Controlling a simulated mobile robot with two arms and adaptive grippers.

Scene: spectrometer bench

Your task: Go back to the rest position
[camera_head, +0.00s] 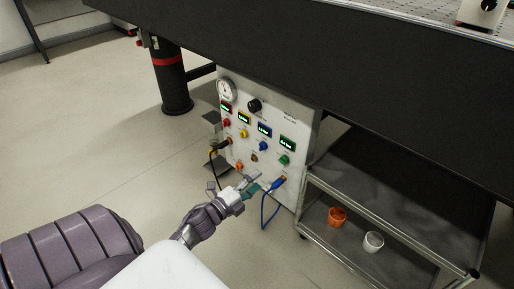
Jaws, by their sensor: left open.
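My left gripper (232,187) is open in front of the lower part of a white control panel (270,118) under the bench. Its arm comes in from the lower left. The fingers look empty; their exact distance from the panel is hard to tell. A blue plug with a blue cable (265,205) sits at the panel's lower right, just right of the gripper. A black cable with a yellow part (213,151) hangs at the panel's left side. My right gripper is not in view.
The dark bench (240,40) overhangs the panel. A black leg with a red band (168,75) stands at the left. A metal cart (322,185) at the right holds an orange cup (337,217) and a white cup (373,242). The floor (90,120) at the left is clear.

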